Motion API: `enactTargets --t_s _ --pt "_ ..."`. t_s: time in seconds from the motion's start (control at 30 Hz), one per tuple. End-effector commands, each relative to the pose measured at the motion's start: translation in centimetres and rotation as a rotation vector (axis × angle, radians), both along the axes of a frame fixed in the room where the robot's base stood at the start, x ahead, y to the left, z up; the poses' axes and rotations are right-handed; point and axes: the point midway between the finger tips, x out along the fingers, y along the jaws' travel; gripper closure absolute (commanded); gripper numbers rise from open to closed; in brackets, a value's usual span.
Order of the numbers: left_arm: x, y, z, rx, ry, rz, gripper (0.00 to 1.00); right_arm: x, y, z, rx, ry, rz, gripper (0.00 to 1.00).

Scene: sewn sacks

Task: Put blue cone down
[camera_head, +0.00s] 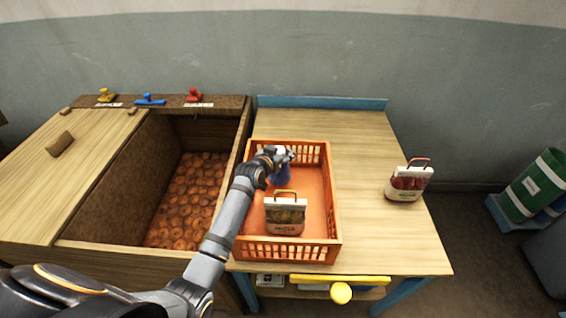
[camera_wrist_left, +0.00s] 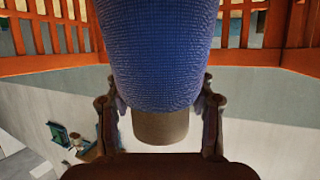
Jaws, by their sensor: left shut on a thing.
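The blue cone (camera_head: 281,174) is in the back part of the orange crate (camera_head: 334,215); my left arm and gripper partly hide it. In the left wrist view, the cone (camera_wrist_left: 165,50) shows woven blue thread above a short brown core end. My left gripper (camera_head: 279,157) is shut on it, with a finger on each side in the left wrist view (camera_wrist_left: 162,102). I cannot tell whether the cone touches the crate floor. My right gripper is not in view.
A red-handled sack (camera_head: 408,181) stands at the right on the wooden table (camera_head: 365,235). Left is a wooden bin (camera_head: 85,175) holding round brown pieces. The table right of the crate is mostly clear.

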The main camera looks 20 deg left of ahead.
Motion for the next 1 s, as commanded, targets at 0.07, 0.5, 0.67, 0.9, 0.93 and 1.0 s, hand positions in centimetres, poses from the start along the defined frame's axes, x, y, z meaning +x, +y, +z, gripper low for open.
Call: enactTargets --t_s 0.07,0.5,0.67,0.9,0.93,1.0 --pt "0.0 0.0 -0.7 -0.001 0.002 0.000 1.00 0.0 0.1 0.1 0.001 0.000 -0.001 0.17" --pt "0.0 0.0 -3.7 -0.001 0.000 0.000 1.00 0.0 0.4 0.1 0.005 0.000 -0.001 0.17" --pt "0.0 0.0 -4.0 -0.001 0.002 0.000 0.51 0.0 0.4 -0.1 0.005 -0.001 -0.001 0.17" --pt "0.0 0.0 -4.0 -0.001 0.002 0.000 0.24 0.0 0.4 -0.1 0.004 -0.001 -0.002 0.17" --pt "0.0 0.0 -4.0 -0.001 0.002 0.000 0.24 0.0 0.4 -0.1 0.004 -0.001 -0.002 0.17" --pt "0.0 0.0 -4.0 0.000 0.002 0.000 0.24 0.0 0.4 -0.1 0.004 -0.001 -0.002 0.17"
